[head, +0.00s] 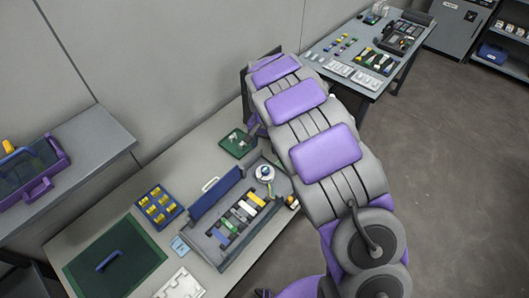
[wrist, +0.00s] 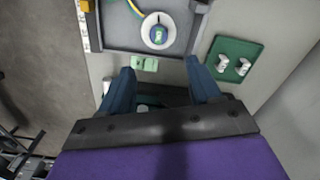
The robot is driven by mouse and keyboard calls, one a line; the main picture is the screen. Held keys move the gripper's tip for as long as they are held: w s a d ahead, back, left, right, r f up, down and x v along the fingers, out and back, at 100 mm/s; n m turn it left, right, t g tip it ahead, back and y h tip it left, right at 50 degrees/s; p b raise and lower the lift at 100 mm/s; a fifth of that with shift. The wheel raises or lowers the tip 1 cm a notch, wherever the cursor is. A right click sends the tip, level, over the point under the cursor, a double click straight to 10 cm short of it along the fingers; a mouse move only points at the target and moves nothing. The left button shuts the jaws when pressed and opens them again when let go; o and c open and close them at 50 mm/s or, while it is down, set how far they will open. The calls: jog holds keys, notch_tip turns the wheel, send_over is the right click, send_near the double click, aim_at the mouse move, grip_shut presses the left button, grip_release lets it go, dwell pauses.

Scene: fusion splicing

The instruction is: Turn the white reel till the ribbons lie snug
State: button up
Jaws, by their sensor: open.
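The white reel (head: 264,173) sits at the far end of a grey tray (head: 226,266) on the bench. In the wrist view the reel (wrist: 148,40) is a white disc with a blue and green centre, near the top edge. A yellow ribbon (wrist: 135,8) runs towards it there; how snugly it lies is too small to tell. My gripper (wrist: 158,67) is open and empty, its two dark blue fingers spread apart. The reel lies beyond the fingertips, roughly in line with the gap, and is not touched. In the head view my arm hides most of the gripper.
A green plate (wrist: 235,60) with two metal fittings lies right of the fingers in the wrist view. A pale green label (wrist: 145,63) is near the fingertips. A raised blue lid (head: 215,195) edges the tray. A blue bin (head: 158,207) of yellow parts stands left.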

notch_tip(320, 180, up, 3)
jog(key=shift+w+r, duration=0.1)
jog(key=shift+r, duration=0.1)
dwell(0.5)
jog(key=s+d+r, duration=1.2)
jog(key=s+d, duration=0.1)
jog(key=s+d+r+n+g, duration=0.1)
jog(key=s, duration=1.2)
jog(key=s+d+r+n, duration=0.1)
jog(key=s+d+n, duration=0.1)
jog(key=s, duration=1.2)
jog(key=shift+d+n+g, duration=0.3)
jog(key=shift+g, duration=0.1)
jog(key=shift+r, duration=0.1)
jog(key=shift+c, duration=0.3)
